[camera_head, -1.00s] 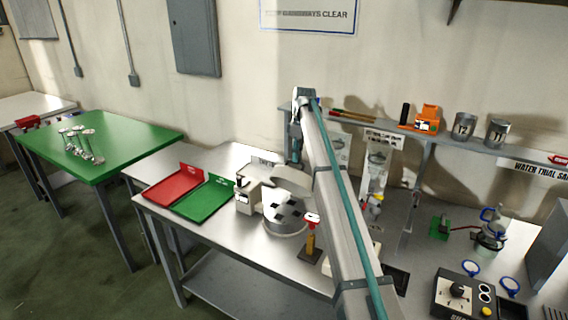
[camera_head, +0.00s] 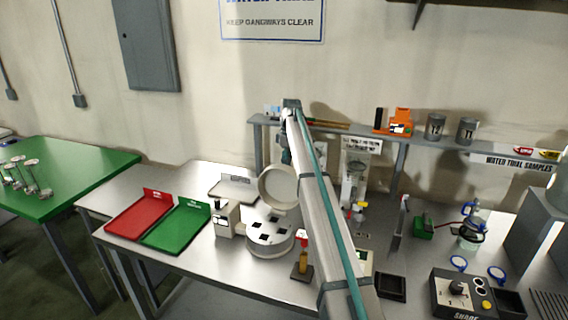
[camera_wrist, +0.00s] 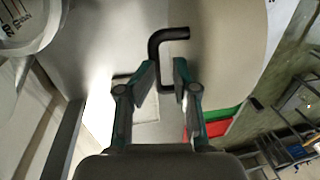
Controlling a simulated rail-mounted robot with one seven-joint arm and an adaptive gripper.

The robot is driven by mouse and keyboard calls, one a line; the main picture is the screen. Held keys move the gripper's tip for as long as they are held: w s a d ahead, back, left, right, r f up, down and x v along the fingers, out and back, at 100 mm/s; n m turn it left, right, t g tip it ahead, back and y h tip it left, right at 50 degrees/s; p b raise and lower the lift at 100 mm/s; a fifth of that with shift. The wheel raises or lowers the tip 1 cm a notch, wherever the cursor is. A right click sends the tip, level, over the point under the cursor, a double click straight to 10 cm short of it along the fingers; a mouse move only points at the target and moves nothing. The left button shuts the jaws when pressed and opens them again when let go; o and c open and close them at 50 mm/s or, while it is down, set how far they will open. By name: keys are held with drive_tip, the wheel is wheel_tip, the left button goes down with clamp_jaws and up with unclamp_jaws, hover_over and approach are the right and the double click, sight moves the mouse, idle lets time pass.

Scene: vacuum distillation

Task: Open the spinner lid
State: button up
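The spinner (camera_head: 268,240) is a round white drum with dark square slots in its top, standing on the steel bench in the head view. Its round lid (camera_head: 277,184) stands tilted up, well clear of the drum, with its underside facing me. In the wrist view the pale lid (camera_wrist: 215,60) fills much of the picture, with a bent black handle (camera_wrist: 154,48) on it. My gripper (camera_wrist: 164,72) has its fingers apart, one on each side of the handle's lower part; I see no clear contact. In the head view my gripper is mostly hidden behind the lid and arm.
A red tray (camera_head: 139,217) and a green tray (camera_head: 176,225) lie left of a small white device (camera_head: 227,219). A small post with a red top (camera_head: 302,259) stands close right of the drum. A shelf (camera_head: 350,133) runs behind. Glassware and a control box (camera_head: 461,294) stand right.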

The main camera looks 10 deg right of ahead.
drive_tip(key=shift+o, duration=1.3)
drive_tip(key=shift+s+a+f+g, duration=0.15)
drive_tip(key=shift+s+f, duration=0.25)
drive_tip(key=shift+f, duration=0.2)
drive_tip(key=shift+s+a+f+g, duration=0.1)
drive_tip(key=shift+s+f+g, duration=0.05)
drive_tip(key=shift+s+f, duration=0.35)
drive_tip(key=shift+w+d+r, duration=0.15)
drive_tip(key=shift+w+r, duration=0.55)
drive_tip(key=shift+w, duration=0.1)
drive_tip(key=v, duration=0.6)
drive_tip(key=shift+s+r, duration=0.2)
drive_tip(key=shift+s, duration=0.05)
